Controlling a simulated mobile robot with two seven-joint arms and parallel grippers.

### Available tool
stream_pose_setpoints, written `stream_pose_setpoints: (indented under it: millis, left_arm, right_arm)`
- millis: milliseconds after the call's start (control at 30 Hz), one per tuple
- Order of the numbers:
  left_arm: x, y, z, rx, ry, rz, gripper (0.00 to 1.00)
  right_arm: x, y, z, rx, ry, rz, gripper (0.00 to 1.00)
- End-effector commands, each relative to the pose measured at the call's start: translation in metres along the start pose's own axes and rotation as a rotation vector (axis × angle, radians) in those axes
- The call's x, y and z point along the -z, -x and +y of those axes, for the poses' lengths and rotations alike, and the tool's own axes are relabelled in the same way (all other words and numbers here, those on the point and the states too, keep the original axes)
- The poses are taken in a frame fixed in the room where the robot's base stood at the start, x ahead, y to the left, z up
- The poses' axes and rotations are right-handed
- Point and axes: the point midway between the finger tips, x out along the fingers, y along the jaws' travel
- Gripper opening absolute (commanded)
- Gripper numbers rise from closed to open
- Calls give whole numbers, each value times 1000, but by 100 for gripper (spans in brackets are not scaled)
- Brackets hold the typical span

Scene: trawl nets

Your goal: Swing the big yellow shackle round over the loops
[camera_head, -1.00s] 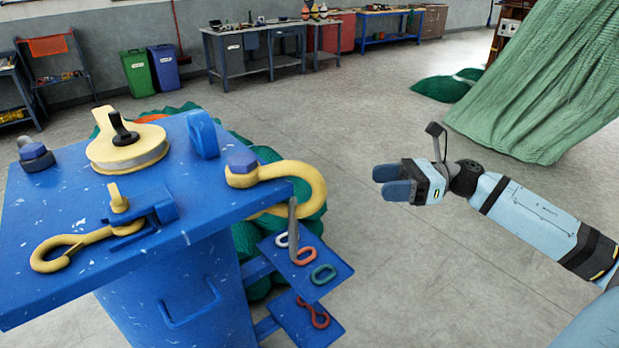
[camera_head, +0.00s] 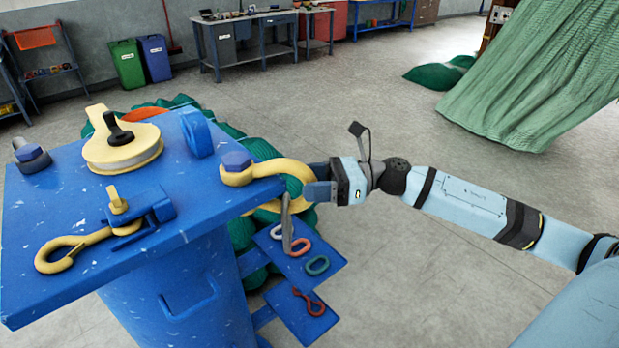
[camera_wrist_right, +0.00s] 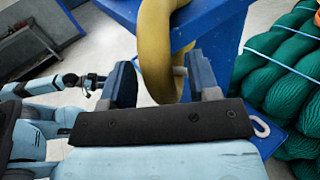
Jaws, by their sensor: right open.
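The big yellow shackle (camera_head: 298,170) hangs off the right corner of the blue table, held by a blue bolt head. My right gripper (camera_head: 318,181) is open at the outer side of its curved bow. In the right wrist view the yellow bow (camera_wrist_right: 155,45) stands between the two spread fingers of my right gripper (camera_wrist_right: 163,84); contact cannot be told. Small loops, among them a red one (camera_head: 299,248) and a green one (camera_head: 317,265), lie on a small blue shelf below the shackle. A grey bar (camera_head: 287,225) partly covers them. My left gripper (camera_wrist_right: 92,80) appears small in the wrist view.
The blue table (camera_head: 60,200) carries a yellow pulley block (camera_head: 125,150) and a yellow hook (camera_head: 60,255). A lower blue plate (camera_head: 290,318) holds a red link. Green netting (camera_head: 245,235) lies behind the table.

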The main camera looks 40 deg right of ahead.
Motion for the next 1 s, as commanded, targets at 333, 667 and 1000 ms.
stream_pose_setpoints:
  millis: [333, 667, 1000]
  left_arm:
    - [5, 2, 0, -1, 0, 7, 43]
    - [5, 2, 1, -1, 0, 6, 43]
    - [6, 4, 1, -2, 0, 1, 43]
  right_arm:
    - [0, -6, 0, 0, -1, 0, 56]
    - [0, -6, 0, 0, 0, 0, 0]
    - [-2, -15, 2, 13, 1, -2, 0]
